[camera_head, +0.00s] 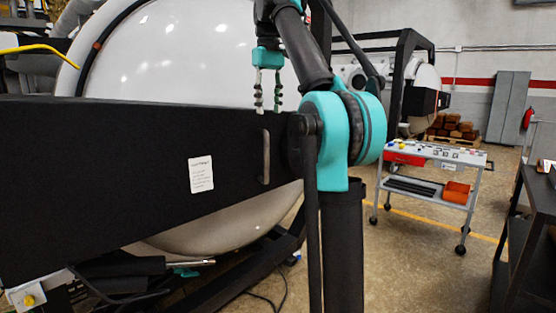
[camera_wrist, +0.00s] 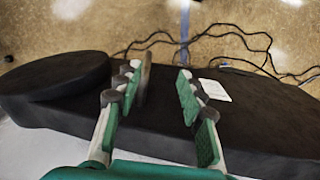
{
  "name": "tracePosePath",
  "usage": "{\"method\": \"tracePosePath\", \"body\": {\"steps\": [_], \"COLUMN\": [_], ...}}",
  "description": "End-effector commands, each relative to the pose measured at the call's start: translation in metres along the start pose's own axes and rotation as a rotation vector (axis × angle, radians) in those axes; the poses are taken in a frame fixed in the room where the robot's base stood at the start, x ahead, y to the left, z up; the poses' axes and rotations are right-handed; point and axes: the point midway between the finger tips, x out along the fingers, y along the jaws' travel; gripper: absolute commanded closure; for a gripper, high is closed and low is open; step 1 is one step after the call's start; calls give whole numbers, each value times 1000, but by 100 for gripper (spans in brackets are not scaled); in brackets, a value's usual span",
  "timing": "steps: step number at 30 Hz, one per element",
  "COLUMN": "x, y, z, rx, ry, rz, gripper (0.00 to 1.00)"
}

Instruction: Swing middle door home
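The nearest furnace door is a large white dome (camera_head: 185,50) with a thick black beam (camera_head: 90,150) across its front. An upright metal bar handle (camera_head: 265,157) is fixed to the beam near its right end, right of a white label (camera_head: 201,174). My gripper (camera_head: 268,98) points down just above the handle, its fingers apart and empty. In the wrist view my gripper (camera_wrist: 157,80) is open; the handle (camera_wrist: 146,75) shows between the fingers, close to the left one. I cannot tell whether they touch. My arm hides the beam's right end.
A wheeled cart (camera_head: 430,170) with an orange bin (camera_head: 457,192) stands to the right. A dark table (camera_head: 535,210) is at the right edge. Another furnace (camera_head: 420,90) is behind. Cables (camera_wrist: 235,45) lie on the floor by the beam. The floor between cart and door is open.

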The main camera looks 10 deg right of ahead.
Motion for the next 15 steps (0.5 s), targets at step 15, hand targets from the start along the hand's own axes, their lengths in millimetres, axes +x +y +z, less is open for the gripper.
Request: {"method": "tracePosePath", "body": {"steps": [15], "x": [51], "y": [-5], "z": [1], "rx": [-6], "ry": [-2], "rz": [1], "gripper": [61]}}
